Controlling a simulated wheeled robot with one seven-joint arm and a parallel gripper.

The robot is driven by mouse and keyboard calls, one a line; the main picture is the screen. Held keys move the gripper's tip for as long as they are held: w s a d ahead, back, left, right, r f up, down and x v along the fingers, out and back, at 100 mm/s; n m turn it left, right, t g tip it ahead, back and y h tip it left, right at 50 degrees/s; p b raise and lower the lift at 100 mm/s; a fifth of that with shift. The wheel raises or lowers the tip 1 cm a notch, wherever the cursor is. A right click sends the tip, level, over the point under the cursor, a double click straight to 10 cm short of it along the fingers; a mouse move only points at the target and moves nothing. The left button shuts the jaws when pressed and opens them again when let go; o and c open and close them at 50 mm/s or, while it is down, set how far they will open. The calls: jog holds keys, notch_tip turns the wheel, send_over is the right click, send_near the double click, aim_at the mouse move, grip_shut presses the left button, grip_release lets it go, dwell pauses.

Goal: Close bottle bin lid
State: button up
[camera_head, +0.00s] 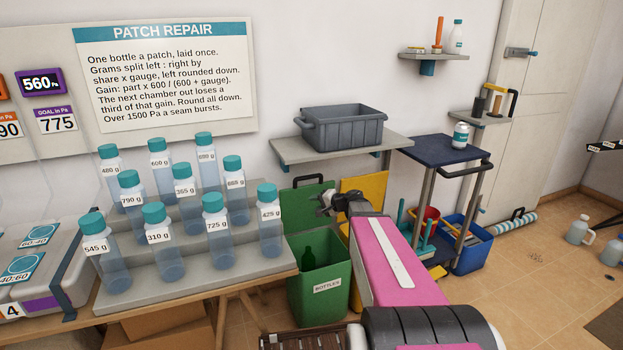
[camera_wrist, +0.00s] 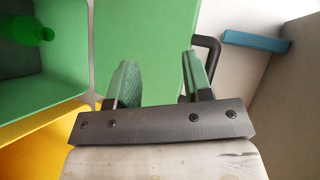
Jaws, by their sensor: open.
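The green bottle bin (camera_head: 318,288), labelled BOTTLES, stands on the floor with its top open and a dark green bottle (camera_head: 309,258) inside. Its green lid (camera_head: 300,212) stands raised at the back, with a black handle (camera_head: 307,180) at its top edge. My gripper (camera_head: 326,203) is in front of the lid's right part in the head view. In the wrist view, my gripper (camera_wrist: 163,75) is open and empty, with the lid (camera_wrist: 145,35) beyond its fingers. The handle (camera_wrist: 210,50) shows past the right finger. I cannot tell whether a finger touches the lid.
A yellow panel (camera_head: 372,188) stands raised to the right of the lid. A wall shelf (camera_head: 292,152) with a grey crate (camera_head: 341,128) is above. A dark blue trolley (camera_head: 440,149) stands at right, and a bottle-covered stepped stand (camera_head: 190,280) at left.

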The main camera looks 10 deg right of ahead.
aim_at(312, 177)
jog(key=w+d+r+m+t, duration=0.4)
jog(key=w+d+r, duration=0.1)
jog(key=w+d, duration=0.1)
jog(key=x, duration=1)
jog(key=shift+w+r, duration=0.3)
jog(key=shift+r, duration=0.05)
jog(key=shift+c, duration=0.3)
jog(key=shift+s, duration=0.1)
grip_shut()
